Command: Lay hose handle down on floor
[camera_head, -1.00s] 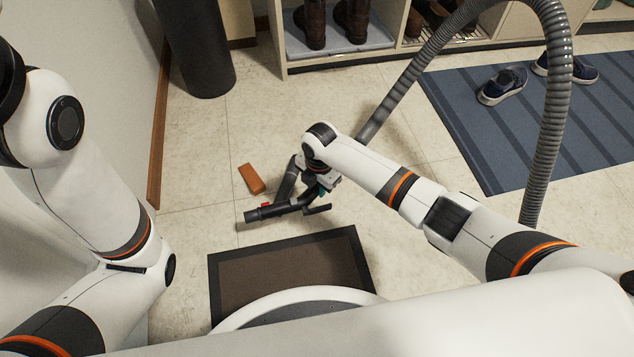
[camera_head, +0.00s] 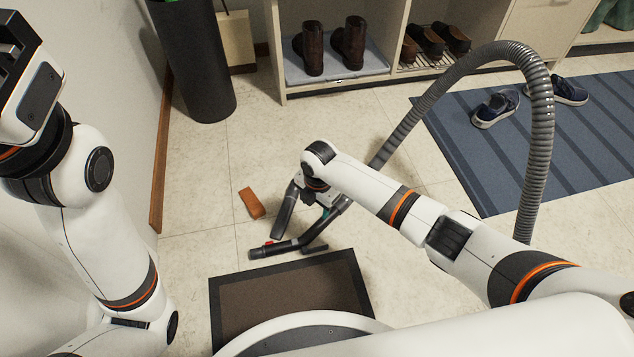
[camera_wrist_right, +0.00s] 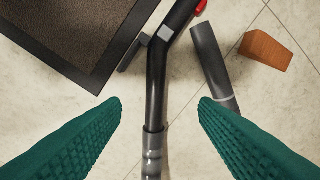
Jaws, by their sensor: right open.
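The hose handle (camera_head: 283,248) is a dark bent tube with a red part near its end. It appears to lie on the tile floor just beyond the dark-bordered mat. In the right wrist view, the handle (camera_wrist_right: 157,75) runs lengthwise between my fingers. My right gripper (camera_wrist_right: 159,103) is open, with green ribbed fingers apart on either side of the tube and a gap to each. In the head view the right gripper (camera_head: 324,208) is partly hidden by its wrist. The grey ribbed hose (camera_head: 541,125) arches up behind my right arm. My left gripper (camera_head: 22,55) is raised at the upper left, partly cut off.
The brown mat (camera_head: 215,310) is in front. Behind are a shoe cubby (camera_head: 275,50), a black cylinder (camera_head: 195,70) and a striped blue rug (camera_head: 465,165) with shoes. Bare floor lies left of the block.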

